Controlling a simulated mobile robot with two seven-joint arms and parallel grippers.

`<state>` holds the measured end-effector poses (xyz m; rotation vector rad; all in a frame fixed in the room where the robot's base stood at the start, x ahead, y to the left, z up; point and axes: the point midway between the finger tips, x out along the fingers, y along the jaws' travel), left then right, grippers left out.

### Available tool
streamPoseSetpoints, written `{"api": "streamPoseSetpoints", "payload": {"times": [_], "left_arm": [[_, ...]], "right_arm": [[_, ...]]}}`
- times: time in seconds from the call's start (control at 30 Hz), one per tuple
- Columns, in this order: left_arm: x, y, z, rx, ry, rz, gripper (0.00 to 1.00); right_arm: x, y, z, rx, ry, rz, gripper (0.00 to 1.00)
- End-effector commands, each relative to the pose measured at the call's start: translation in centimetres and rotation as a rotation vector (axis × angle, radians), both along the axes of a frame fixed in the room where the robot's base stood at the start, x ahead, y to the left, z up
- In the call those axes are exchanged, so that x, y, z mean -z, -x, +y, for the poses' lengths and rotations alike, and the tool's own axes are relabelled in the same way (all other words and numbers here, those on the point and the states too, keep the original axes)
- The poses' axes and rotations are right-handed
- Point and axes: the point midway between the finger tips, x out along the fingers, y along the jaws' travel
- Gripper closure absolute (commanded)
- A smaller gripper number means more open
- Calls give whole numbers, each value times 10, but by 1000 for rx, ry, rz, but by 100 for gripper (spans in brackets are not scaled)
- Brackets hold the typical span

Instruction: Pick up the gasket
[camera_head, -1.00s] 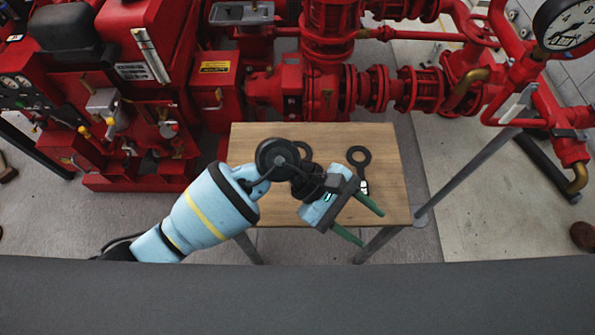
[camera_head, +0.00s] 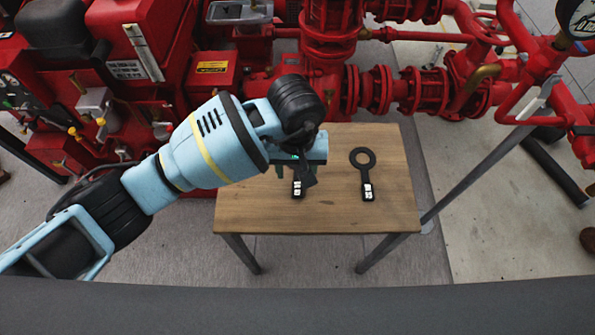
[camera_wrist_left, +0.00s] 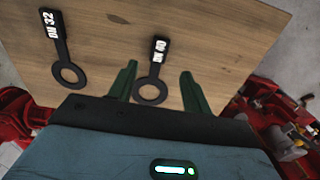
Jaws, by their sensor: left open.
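Two flat black ring gaskets with handles and white labels lie on a wooden table (camera_head: 250,213). One gasket (camera_head: 366,182) lies on the right in the head view; the other (camera_head: 298,188) is mostly hidden under my left gripper (camera_head: 297,170). In the left wrist view, a gasket marked DN 32 (camera_wrist_left: 62,48) lies at the left. The other gasket (camera_wrist_left: 156,66), its number unclear, shows between the two green fingers of my open left gripper (camera_wrist_left: 158,72). The fingers hold nothing; their height above the table is unclear. My right gripper is not in view.
Red pump machinery (camera_head: 430,92) and pipes stand close behind the table. A red engine unit (camera_head: 140,50) stands at the back left. Grey floor (camera_head: 310,255) is open in front.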

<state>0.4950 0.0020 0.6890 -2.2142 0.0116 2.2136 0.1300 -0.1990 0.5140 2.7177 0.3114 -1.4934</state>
Motion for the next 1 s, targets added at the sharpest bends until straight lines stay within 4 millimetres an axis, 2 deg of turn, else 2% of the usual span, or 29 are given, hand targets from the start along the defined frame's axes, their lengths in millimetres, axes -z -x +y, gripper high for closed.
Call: {"api": "streamPoseSetpoints", "payload": {"times": [0.23,0.53,0.87,1.0], "left_arm": [[11,1,-1,0,2,3,51],[50,2,-3,-1,3,3,51],[56,2,-2,0,2,-1,51],[56,2,-2,0,2,-1,68]], "right_arm": [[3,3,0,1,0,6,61],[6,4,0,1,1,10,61],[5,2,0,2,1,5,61],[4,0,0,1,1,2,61]]}}
